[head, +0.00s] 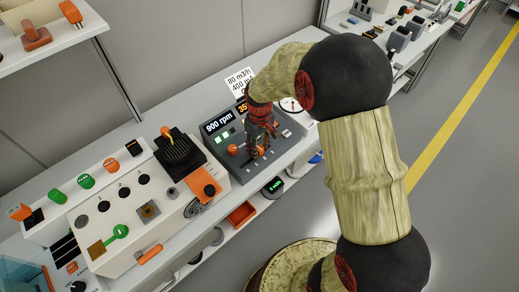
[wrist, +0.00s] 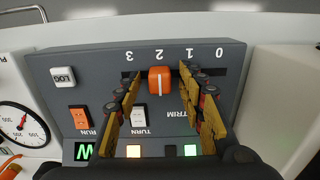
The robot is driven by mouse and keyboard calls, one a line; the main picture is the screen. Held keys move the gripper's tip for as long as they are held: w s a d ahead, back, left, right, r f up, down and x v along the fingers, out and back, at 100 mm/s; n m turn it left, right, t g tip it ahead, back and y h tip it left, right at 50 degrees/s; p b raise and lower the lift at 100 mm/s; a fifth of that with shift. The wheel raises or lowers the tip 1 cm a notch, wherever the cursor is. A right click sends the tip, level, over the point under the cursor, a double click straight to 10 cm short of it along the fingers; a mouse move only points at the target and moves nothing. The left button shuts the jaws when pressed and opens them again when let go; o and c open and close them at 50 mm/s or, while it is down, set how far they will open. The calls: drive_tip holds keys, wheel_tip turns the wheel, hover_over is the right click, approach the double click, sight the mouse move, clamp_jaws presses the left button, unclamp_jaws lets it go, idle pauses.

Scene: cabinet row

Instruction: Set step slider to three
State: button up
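The step slider's orange knob (wrist: 161,80) stands in a dark slot on a grey panel (wrist: 92,70) in the wrist view. The printed scale 3, 2, 1, 0 appears upside down, running left to right. The knob is in line with the 2. My gripper (wrist: 160,76) is open, with one finger on each side of the knob and a visible gap on both sides. In the head view my gripper (head: 258,143) points down over the grey console (head: 282,150) and hides the knob.
The panel also carries a LOG button (wrist: 63,77), an orange RUN switch (wrist: 80,118) and a TURN switch (wrist: 138,115). A dial gauge (wrist: 20,124) stands to the left.

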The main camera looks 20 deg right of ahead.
drive_tip(key=shift+f, duration=0.1)
drive_tip(key=shift+c, duration=0.7)
drive_tip(key=c, duration=0.7)
clamp_jaws()
